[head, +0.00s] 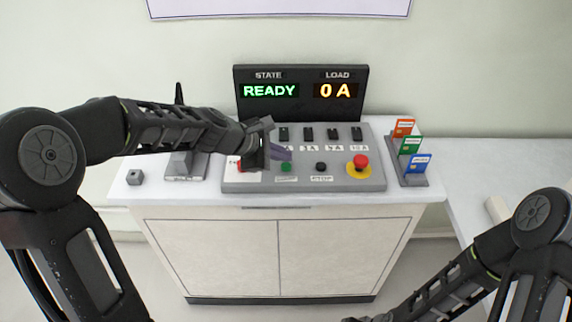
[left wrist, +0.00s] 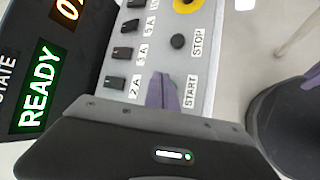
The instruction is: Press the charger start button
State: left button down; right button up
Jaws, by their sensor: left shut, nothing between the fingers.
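The grey control panel (head: 330,180) stands on a white cabinet. Its green start button (head: 286,167) shows just below my left gripper's tips, with the black stop button (head: 321,167) to its right. My left gripper (head: 280,153) is shut and empty, with its purple fingertips above and behind the green button. In the left wrist view the fingertips (left wrist: 163,92) lie beside the START label (left wrist: 190,91) and mostly hide the start button. I cannot tell whether they touch it. The display (head: 300,92) reads READY and 0 A.
A red emergency knob (head: 358,162) on a yellow base sits at the panel's right. Several black switches (head: 308,134) line the panel's back. A rack of red, green and blue cards (head: 413,160) stands right of the panel.

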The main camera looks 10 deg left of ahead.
aim_at(283, 167)
pick_arm(q)
jog(key=shift+f, duration=0.15)
jog(key=shift+f+b, duration=0.3)
jog(key=shift+b, duration=0.1)
jog(key=shift+f+b, duration=0.4)
jog(key=shift+f, duration=0.05)
dwell(0.8)
jog(key=shift+r, duration=0.15)
jog(key=shift+r+p, duration=0.75)
jog(key=shift+p, duration=0.1)
jog(key=shift+r, duration=0.1)
notch_tip(283, 167, up, 5)
jog(key=p, duration=0.4)
jog(key=shift+p, duration=0.4)
dwell(0.5)
